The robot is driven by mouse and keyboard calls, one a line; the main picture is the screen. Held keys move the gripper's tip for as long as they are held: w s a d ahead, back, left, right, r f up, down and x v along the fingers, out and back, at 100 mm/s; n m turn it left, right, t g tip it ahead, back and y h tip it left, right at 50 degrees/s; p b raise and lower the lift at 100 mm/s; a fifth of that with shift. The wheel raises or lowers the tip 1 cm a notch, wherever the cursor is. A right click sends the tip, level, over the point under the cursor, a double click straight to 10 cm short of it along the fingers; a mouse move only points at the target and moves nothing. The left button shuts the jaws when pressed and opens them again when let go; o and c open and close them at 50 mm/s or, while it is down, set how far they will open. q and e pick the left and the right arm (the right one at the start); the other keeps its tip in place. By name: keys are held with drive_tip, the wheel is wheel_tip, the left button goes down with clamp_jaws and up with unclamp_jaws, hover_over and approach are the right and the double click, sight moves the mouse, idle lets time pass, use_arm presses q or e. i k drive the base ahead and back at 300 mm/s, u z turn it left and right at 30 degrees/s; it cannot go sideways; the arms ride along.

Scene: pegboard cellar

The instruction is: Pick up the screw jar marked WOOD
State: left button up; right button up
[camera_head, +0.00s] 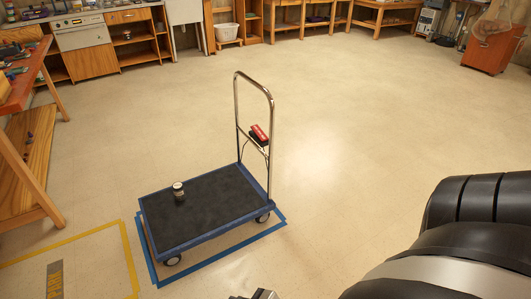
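A small jar (178,191) with a pale band and a dark lid stands upright on the black deck of a platform cart (218,206). Its marking is too small to read, so I cannot tell if it says WOOD. My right arm fills the lower right corner. A small dark and metallic piece, seemingly the tip of my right gripper (263,294), shows at the bottom edge, well apart from the jar. Whether it is open or shut is not visible. My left gripper is out of view.
The cart has a blue rim, a tall chrome handle (271,140) and a red-and-black item (259,135) on it. Blue floor tape surrounds the cart. A wooden workbench (22,110) stands at left, an orange cabinet (491,48) far right. Open floor lies right and beyond.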

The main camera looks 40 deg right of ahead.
sight(178, 188)
drive_tip(key=z, duration=2.05)
drive_tip(key=i, duration=4.95)
drive_tip(key=u, duration=2.3)
drive_tip(key=i, duration=3.35)
drive_tip(key=u, duration=1.6)
